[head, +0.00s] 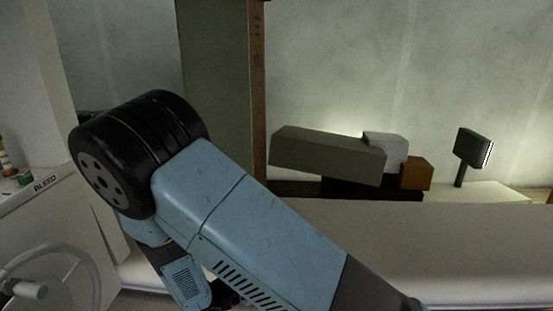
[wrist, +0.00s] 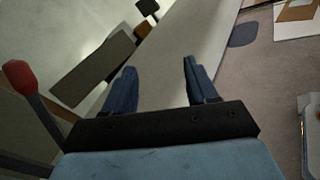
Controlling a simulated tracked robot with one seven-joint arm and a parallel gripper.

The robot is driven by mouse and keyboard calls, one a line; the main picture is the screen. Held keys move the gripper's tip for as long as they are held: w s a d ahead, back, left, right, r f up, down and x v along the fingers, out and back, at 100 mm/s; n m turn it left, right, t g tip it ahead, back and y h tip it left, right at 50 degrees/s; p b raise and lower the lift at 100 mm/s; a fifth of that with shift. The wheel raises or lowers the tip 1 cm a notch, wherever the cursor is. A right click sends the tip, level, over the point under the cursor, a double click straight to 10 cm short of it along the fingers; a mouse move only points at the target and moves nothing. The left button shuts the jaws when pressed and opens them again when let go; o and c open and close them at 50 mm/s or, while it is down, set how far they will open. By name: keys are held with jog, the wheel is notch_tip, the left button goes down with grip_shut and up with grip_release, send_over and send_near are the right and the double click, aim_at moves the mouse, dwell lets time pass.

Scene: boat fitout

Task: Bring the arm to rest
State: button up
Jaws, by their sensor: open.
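My gripper (wrist: 157,84) shows in the wrist view with its two blue fingers spread well apart. It is open, and nothing is between the fingers. Beyond the fingertips lies a long pale bench top (wrist: 190,35). In the head view my blue arm with its black joint fills the lower left and middle, bent at the elbow. The gripper's fingers cannot be made out in the head view.
A pale bench (head: 450,235) runs along the right. Behind it are a long grey-green box (head: 325,155), a white box (head: 388,150), a brown block (head: 417,173) and a dark lamp (head: 472,148). A valve wheel (head: 50,270) stands at left. A red-knobbed lever (wrist: 18,75) is left of my gripper.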

jog(key=s+d+r+m+g+y, duration=0.2)
jog(key=d+r+m+g+y, duration=0.75)
jog(key=d+r, duration=0.65)
jog(key=s+d+r+m+t+y, duration=0.2)
jog(key=s+d+r+m+t, duration=0.1)
jog(key=r, duration=0.5)
jog(key=s+d+r+m+t+y, duration=0.3)
jog(key=s+d+r+m, duration=0.1)
jog(key=s+r+m, duration=0.3)
jog(key=shift+d+r, duration=0.4)
jog(key=shift+r, duration=0.05)
